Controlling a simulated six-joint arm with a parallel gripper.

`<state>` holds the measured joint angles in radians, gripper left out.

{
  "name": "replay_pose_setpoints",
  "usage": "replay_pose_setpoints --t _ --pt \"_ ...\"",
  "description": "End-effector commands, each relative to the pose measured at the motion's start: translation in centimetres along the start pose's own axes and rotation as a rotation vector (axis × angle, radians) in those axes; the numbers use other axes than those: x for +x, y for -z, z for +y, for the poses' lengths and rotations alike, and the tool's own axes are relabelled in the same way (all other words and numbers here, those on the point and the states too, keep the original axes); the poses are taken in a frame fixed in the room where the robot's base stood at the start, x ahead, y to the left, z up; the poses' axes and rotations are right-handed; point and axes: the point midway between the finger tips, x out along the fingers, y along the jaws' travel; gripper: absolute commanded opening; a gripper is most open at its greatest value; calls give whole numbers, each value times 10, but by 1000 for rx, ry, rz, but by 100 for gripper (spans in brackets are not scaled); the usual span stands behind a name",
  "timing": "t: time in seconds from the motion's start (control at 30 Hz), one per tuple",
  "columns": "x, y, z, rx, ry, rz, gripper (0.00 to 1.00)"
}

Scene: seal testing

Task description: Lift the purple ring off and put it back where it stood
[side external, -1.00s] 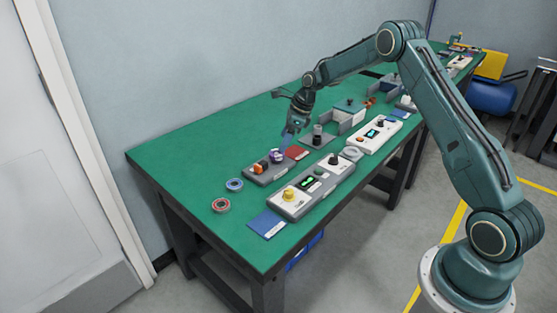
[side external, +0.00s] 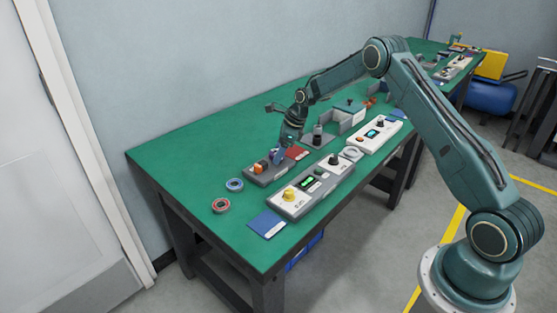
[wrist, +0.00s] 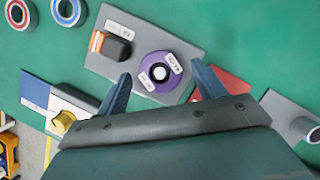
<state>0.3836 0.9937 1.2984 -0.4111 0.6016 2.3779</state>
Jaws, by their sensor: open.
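The purple ring (wrist: 147,64) with white labels lies on a grey block in the wrist view. My gripper (wrist: 161,70) is open, with one blue fingertip on each side of the ring in the picture. The fingers hold nothing, and a gap shows between each fingertip and the ring. In the side view my gripper (side external: 284,146) points down over the right end of the grey block (side external: 262,177) and largely hides the ring there.
An orange part with a dark top (wrist: 116,46) sits beside the ring on the same block. A red card (wrist: 228,88) lies close by. A blue ring (side external: 234,185) and a red ring (side external: 221,205) lie left. A white-and-grey control box (side external: 312,187) stands in front.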

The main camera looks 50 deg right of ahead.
Motion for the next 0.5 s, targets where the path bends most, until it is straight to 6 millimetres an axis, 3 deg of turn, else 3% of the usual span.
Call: replay_pose_setpoints --t 0.17,0.5 --pt "0 0 0 0 0 0 69" --pt "-1 0 0 -1 0 -1 10"
